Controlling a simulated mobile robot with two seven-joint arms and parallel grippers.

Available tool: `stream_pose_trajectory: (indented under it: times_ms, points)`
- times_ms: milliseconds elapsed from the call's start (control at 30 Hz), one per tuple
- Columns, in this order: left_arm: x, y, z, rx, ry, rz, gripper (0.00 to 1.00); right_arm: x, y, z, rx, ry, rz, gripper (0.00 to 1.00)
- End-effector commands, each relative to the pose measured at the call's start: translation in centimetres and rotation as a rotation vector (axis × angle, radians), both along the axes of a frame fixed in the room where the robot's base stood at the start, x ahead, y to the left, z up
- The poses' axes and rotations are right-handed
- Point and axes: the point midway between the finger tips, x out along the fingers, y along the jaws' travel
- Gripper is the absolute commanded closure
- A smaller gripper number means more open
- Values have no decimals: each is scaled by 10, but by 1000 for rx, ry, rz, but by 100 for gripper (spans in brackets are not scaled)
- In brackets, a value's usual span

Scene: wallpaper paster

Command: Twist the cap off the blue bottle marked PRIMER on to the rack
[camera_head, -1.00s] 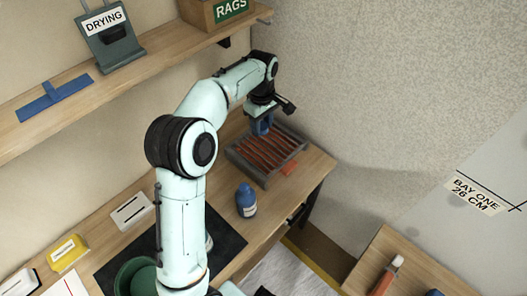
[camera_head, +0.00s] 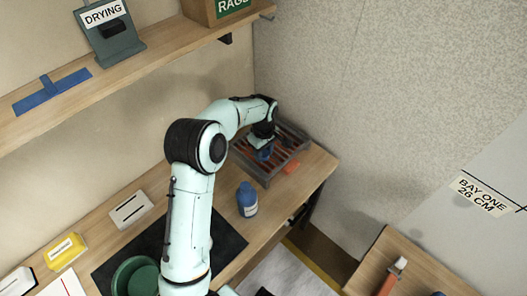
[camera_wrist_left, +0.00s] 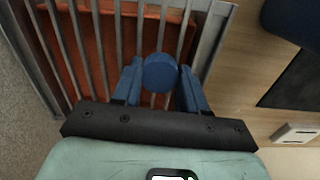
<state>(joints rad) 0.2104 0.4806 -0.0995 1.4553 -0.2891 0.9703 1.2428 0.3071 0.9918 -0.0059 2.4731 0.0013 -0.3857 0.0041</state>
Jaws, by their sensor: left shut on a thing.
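My left gripper (camera_head: 264,153) is low over the grey slatted rack (camera_head: 266,182), pointing down. In the left wrist view its blue fingers (camera_wrist_left: 160,88) are shut on a round blue cap (camera_wrist_left: 160,72), which shows over the rack's bars (camera_wrist_left: 98,50). I cannot tell whether the cap touches the bars. The blue bottle (camera_head: 247,200) with a white label stands upright on the bench, in front of the rack and apart from the gripper. Its label is too small to read here. My right gripper is not in view.
An orange tab (camera_head: 291,167) sticks out at the rack's side. A green tub (camera_head: 134,276) stands on the dark mat (camera_head: 225,240). A white box (camera_head: 131,210) and a yellow box (camera_head: 65,250) lie left. The shelf (camera_head: 150,57) runs above the bench.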

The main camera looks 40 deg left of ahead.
Motion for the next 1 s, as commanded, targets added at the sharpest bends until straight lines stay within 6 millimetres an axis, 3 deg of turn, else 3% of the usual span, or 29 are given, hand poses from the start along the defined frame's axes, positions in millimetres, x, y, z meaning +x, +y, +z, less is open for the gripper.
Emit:
stream_pose_trajectory:
  times_ms: [300,333,400,767,1000]
  points:
    - [0,0,-4,0,1,0,94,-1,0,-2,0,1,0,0]
    - [0,0,-3,0,1,0,48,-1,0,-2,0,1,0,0]
    - [0,0,-3,0,1,0,32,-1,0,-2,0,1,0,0]
    - [0,0,3,0,-1,0,32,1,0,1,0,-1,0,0]
    - [1,0,46,2,-4,0,32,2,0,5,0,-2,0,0]
